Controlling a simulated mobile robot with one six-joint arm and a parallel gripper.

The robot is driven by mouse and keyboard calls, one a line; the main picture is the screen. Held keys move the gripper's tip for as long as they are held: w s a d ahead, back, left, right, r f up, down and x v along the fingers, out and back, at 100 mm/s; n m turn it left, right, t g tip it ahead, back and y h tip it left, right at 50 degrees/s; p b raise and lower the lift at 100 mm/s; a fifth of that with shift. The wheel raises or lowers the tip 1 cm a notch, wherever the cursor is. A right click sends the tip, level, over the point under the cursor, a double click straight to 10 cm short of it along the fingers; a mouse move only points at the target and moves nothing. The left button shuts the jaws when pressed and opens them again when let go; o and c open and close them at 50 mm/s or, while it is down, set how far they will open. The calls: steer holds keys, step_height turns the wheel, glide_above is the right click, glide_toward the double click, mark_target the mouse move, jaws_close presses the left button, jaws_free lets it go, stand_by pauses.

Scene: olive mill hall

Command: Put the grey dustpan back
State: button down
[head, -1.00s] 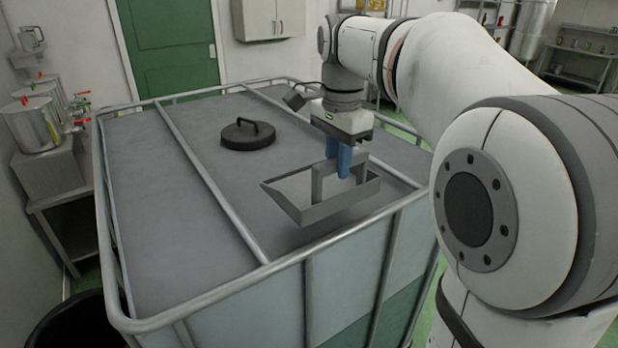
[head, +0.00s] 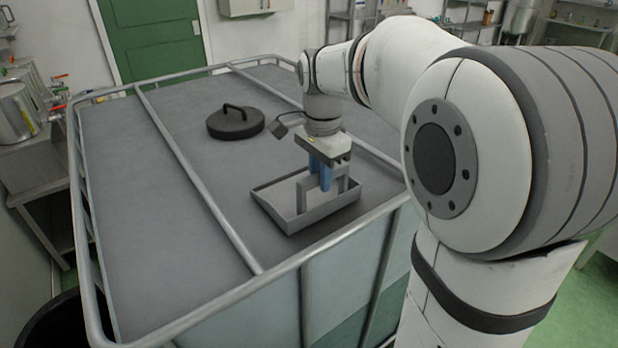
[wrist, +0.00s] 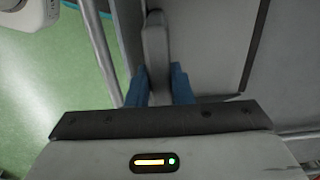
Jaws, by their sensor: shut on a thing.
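The grey dustpan (head: 278,211) is at the right part of the grey top of the caged tank (head: 160,190), near its front edge. It looks level; I cannot tell whether it touches the top. My gripper (head: 320,181) has blue fingers and points down, shut on the dustpan's upright handle. In the wrist view the blue fingers (wrist: 159,88) sit on both sides of the grey handle (wrist: 155,45), with part of the dustpan's tray (wrist: 205,50) to the right.
A black round lid (head: 236,123) with a handle lies farther back on the tank top. A metal rail (head: 190,170) crosses the top left of the dustpan, and a tubular rim runs around it. Steel pots (head: 18,108) stand at the far left.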

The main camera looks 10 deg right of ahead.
steer(key=shift+f, duration=0.5)
steer(key=c, duration=1.7)
jaws_free()
steer(key=shift+f, duration=0.15)
steer(key=o, duration=0.4)
